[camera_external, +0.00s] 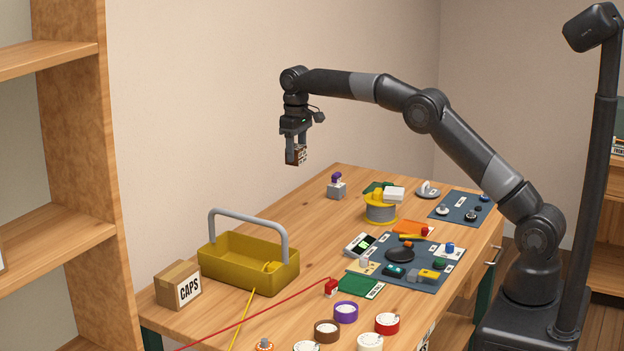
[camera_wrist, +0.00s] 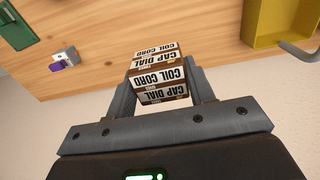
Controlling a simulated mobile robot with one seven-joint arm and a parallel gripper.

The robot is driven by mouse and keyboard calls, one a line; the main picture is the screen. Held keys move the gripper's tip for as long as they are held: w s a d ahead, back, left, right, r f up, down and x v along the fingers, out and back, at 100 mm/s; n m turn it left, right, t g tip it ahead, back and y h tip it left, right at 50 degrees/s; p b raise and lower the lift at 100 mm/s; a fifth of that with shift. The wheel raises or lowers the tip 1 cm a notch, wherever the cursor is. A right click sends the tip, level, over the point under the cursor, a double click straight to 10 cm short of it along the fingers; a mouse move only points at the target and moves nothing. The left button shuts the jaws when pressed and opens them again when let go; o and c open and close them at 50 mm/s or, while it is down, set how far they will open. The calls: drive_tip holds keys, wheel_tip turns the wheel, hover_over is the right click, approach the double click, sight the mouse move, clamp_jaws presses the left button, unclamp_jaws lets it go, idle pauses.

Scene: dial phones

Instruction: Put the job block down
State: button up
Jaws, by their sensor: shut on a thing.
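The job block (camera_external: 297,156) is a small brown block with white label strips. In the wrist view the block (camera_wrist: 158,75) shows the words "COIL CORD" and "CAP DIAL" on its faces. My gripper (camera_external: 296,150) is shut on it and holds it in the air, well above the back left part of the wooden table (camera_external: 300,205). In the wrist view my gripper's fingers (camera_wrist: 158,90) stand on both sides of the block.
A yellow tote with a grey handle (camera_external: 250,262) and a cardboard "CAPS" box (camera_external: 178,285) stand at the left. A grey block with a purple top (camera_external: 337,187) is near the back edge. Blue mats (camera_external: 420,274) with phone parts lie at the right. Wood between tote and grey block is clear.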

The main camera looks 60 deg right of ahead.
drive_tip(key=d, duration=0.6)
wheel_tip(320, 180, down, 11)
drive_tip(key=a, duration=0.1)
drive_tip(key=w+a+f, duration=0.2)
drive_tip(key=a, duration=0.1)
drive_tip(key=w+a+f, duration=0.2)
drive_tip(key=a, duration=0.1)
drive_tip(key=w+a+f, duration=0.2)
drive_tip(key=a+f, duration=0.1)
drive_tip(key=shift+a, duration=0.35)
drive_tip(key=shift+f, duration=2.05)
drive_tip(key=o, duration=1)
drive_tip(key=shift+f, duration=0.15)
